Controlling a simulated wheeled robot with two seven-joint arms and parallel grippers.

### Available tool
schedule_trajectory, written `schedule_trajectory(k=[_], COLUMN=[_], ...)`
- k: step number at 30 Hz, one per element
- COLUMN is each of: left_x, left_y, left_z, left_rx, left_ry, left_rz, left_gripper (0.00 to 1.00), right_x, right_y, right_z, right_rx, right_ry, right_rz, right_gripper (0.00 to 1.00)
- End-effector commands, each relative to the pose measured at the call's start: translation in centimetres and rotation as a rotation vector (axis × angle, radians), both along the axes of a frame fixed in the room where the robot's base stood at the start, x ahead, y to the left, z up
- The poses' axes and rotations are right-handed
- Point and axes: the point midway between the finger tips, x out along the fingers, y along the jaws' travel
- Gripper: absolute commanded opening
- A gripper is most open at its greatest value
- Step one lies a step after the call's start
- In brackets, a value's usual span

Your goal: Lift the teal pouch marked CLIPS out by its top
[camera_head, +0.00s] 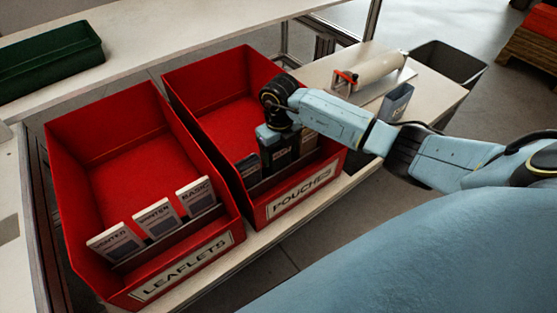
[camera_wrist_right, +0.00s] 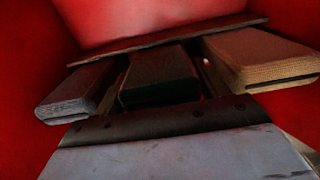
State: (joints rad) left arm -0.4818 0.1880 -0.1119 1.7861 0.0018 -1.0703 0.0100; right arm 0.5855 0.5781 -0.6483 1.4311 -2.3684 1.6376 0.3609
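In the right wrist view a dark, greenish pouch (camera_wrist_right: 158,80) stands in the middle of a row in the red bin marked POUCHES (camera_head: 340,163). It is in deep shade, and no CLIPS lettering is readable. A grey-blue pouch (camera_wrist_right: 75,95) is to its left and a tan pouch (camera_wrist_right: 262,58) to its right. My left gripper is out of view.
A red bin marked LEAFLETS (camera_head: 200,165) with several cards stands left of the pouch bin. A green tray (camera_head: 50,62) is on the back left shelf.

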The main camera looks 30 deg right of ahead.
Motion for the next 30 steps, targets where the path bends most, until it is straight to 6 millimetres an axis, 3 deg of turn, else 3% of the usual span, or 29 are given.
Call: schedule_trajectory(k=[1,6,17,30], left_x=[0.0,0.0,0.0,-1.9], left_y=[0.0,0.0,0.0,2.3], left_z=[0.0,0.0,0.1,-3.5], left_rx=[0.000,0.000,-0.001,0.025], left_ry=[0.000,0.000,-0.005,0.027], left_rz=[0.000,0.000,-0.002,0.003], left_gripper=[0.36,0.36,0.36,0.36], right_x=[0.0,0.0,0.1,0.1], right_y=[0.0,0.0,0.0,-0.1], right_z=[0.0,0.0,0.6,6.0], right_rx=[0.000,0.000,-0.001,-0.002], right_ry=[0.000,0.000,-0.002,-0.003], right_rz=[0.000,0.000,0.000,-0.001], right_gripper=[0.66,0.44,0.44,0.44])
